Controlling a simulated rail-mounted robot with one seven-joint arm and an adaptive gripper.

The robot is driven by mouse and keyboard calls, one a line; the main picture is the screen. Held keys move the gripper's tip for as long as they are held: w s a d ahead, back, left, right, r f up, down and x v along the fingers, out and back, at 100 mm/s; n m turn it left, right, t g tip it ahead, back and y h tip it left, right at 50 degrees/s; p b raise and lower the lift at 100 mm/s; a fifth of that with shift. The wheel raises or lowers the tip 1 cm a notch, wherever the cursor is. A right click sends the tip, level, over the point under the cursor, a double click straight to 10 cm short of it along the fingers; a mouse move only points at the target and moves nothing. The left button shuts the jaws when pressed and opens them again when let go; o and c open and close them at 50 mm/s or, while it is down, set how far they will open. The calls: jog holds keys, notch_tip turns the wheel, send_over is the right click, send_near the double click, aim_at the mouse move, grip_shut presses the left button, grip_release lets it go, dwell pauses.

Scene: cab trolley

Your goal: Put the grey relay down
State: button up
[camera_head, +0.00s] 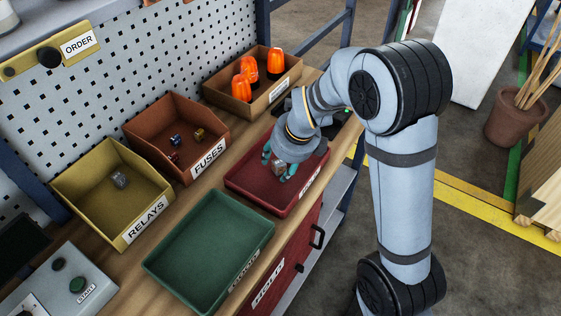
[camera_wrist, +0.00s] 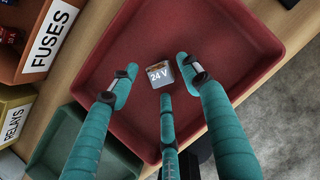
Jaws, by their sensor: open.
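The grey relay (camera_head: 279,168), marked "24 V" on its face (camera_wrist: 160,74), is at the red tray (camera_head: 248,180). In the wrist view the relay lies over the middle of the red tray floor (camera_wrist: 215,45). My gripper (camera_head: 280,172) is above the tray, its teal fingers spread around the relay. In the wrist view my gripper (camera_wrist: 157,85) is open, with gaps between the side fingertips and the relay. The third finger's tip is close below it; I cannot tell if it touches. Whether the relay rests fully on the tray floor is hard to tell.
A green tray (camera_head: 210,250) stands left of the red one. Behind are the yellow RELAYS bin (camera_head: 85,200) with a grey relay (camera_head: 119,179), the brown FUSES bin (camera_head: 160,110), and a bin (camera_head: 270,95) with orange beacons. A START button box (camera_head: 65,285) is at lower left.

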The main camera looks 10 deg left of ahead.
jog(key=shift+r, duration=0.5)
jog(key=p+v, duration=0.1)
jog(key=v, duration=1)
jog(key=shift+d, duration=0.15)
jog(key=shift+s, duration=0.15)
